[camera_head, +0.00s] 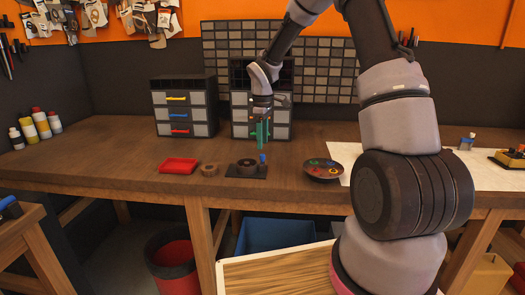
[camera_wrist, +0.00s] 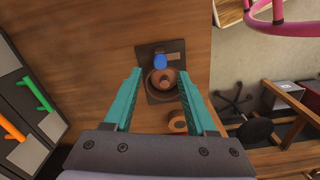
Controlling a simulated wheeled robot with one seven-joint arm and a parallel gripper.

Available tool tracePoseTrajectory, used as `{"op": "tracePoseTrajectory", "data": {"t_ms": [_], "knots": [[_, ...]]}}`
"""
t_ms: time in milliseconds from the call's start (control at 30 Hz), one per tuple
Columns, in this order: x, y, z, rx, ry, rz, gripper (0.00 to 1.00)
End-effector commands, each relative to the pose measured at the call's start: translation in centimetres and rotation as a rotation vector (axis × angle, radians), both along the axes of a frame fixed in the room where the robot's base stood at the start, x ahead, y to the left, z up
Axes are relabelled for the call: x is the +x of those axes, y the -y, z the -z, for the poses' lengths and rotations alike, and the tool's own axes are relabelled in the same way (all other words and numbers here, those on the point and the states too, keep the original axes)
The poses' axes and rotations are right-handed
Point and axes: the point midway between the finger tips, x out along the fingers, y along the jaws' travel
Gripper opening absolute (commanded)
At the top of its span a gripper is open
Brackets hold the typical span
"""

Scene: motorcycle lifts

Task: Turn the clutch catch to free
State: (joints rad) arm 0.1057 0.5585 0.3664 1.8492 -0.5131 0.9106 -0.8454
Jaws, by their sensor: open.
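The clutch device (camera_head: 247,168) is a dark flat plate with a round dark drum on the workbench. A small blue-tipped catch (camera_head: 262,158) stands up at its right end. In the wrist view the device's plate (camera_wrist: 150,50) lies between and beyond my fingers, with the blue catch tip (camera_wrist: 160,62) beside the round drum (camera_wrist: 153,82). My gripper (camera_head: 262,146), with teal fingers, points down above the catch, open and empty. It also shows in the wrist view (camera_wrist: 161,74). I see no contact with the catch. The catch's lower part is hard to make out.
A brown ring (camera_head: 209,170) and a red tray (camera_head: 179,165) lie left of the device. A dark round dish (camera_head: 323,169) with coloured pieces is to the right. Drawer units (camera_head: 185,105) stand behind. The bench front edge is close to the device.

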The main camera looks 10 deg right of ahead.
Motion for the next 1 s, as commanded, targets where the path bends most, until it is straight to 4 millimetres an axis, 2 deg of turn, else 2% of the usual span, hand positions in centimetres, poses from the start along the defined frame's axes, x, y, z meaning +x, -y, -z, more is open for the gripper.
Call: {"op": "tracePoseTrajectory", "data": {"t_ms": [100,300,767,867,1000], "knots": [[0.1,0.0,-2.5,-0.001,0.003,0.0,0.56],[0.0,0.0,-4.9,-0.001,0.002,-0.001,0.56],[-0.2,0.1,-5.8,-0.002,0.005,0.008,0.56],[-1.1,0.4,-7.6,-0.004,0.029,0.058,0.56],[-4.0,1.5,-12.1,-0.002,0.096,0.212,0.56]]}}
